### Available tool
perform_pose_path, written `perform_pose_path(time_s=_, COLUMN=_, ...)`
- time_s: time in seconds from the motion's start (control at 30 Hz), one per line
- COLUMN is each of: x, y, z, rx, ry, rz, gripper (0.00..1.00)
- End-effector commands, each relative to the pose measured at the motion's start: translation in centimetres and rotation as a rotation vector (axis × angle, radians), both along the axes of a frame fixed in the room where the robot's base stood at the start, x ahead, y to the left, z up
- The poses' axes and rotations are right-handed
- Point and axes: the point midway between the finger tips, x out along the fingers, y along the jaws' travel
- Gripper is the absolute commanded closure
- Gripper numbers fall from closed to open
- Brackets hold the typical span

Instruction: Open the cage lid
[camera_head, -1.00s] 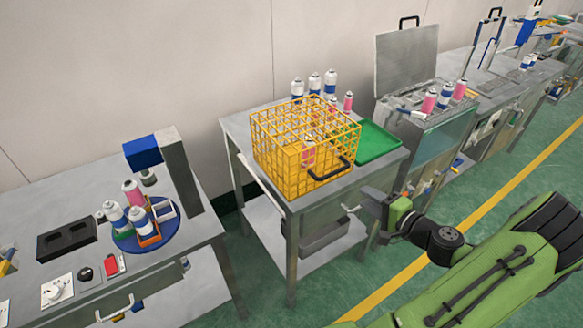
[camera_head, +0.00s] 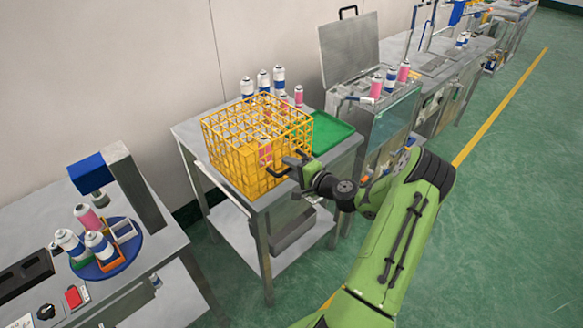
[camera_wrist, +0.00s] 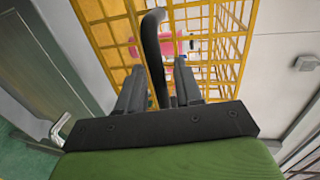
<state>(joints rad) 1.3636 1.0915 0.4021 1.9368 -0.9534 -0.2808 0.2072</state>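The yellow wire cage (camera_head: 225,128) stands on a metal table with its lid down. A pink and white can (camera_head: 265,150) is inside; it also shows through the bars in the wrist view (camera_wrist: 182,46). The cage's black handle (camera_head: 277,172) is on its front side, facing my arm. My gripper (camera_head: 298,170) is at this handle. In the wrist view the handle (camera_wrist: 153,45) passes between the two fingers of my gripper (camera_wrist: 160,88). The fingers stand apart around it; firm contact on both sides is not visible.
A green tray (camera_head: 333,133) lies right of the cage, and several cans (camera_head: 263,82) stand behind it. A machine with a raised metal lid (camera_head: 349,48) is to the right. A blue turntable (camera_head: 112,262) with cans is on the left table.

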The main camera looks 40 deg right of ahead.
Motion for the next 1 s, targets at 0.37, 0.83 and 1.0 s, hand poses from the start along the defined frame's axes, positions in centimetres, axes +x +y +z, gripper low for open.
perform_pose_path(time_s=0.37, x=0.0, y=0.0, z=0.0, rx=0.000, ry=0.000, rz=0.000, gripper=0.94)
perform_pose_path(time_s=0.83, x=0.0, y=0.0, z=0.5, rx=-0.001, ry=0.011, rz=0.001, gripper=1.00)
perform_pose_path(time_s=1.0, x=0.2, y=0.0, z=2.3, rx=-0.004, ry=0.056, rz=0.002, gripper=1.00)
